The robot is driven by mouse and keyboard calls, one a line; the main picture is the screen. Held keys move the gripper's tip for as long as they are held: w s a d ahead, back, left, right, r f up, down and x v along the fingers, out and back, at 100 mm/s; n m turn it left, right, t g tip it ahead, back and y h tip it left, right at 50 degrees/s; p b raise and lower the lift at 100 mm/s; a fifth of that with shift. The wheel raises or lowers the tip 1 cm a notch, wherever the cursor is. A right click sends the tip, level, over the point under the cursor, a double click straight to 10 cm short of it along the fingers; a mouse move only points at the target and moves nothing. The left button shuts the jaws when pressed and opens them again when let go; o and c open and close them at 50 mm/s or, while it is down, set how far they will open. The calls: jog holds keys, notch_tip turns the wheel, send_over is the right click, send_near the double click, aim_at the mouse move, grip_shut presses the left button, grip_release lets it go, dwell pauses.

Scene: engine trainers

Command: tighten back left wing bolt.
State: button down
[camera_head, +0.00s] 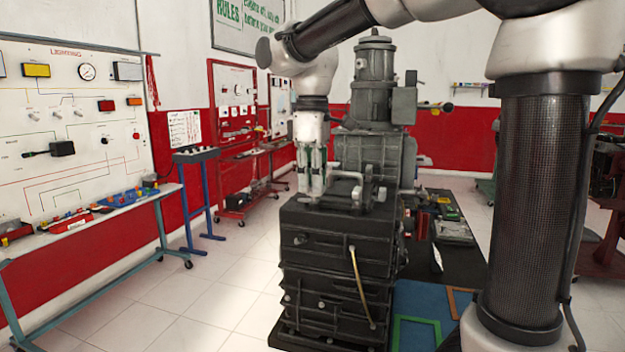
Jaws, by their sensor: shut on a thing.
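A dark engine trainer (340,262) stands in the middle, with a grey upper housing (372,150) rising from its top. My gripper (312,194) points straight down at the top left of the engine block. Its fingers are closed together at the top surface, on something small that they hide; I take it to be the back left wing bolt, but its shape cannot be made out. Pale metal fittings (362,190) with a bent handle sit on the block just right of my gripper.
A lighting trainer board (70,120) with a bench stands at the left. A blue stand (197,200) and red trainer frames are behind. A dark table (455,262) with small parts lies right of the engine. The tiled floor (215,300) at front left is clear.

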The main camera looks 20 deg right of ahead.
jog(key=shift+m, duration=0.4)
jog(key=m, duration=0.3)
jog(key=shift+w+m, duration=0.1)
jog(key=shift+m, duration=0.2)
jog(key=m, duration=0.4)
jog(key=shift+d+m, duration=0.15)
jog(key=shift+m, duration=0.15)
jog(key=m, duration=0.8)
jog(key=shift+d+m, duration=0.1)
jog(key=shift+m, duration=0.5)
jog(key=c, duration=1.4)
grip_release()
jog(key=shift+c, duration=0.2)
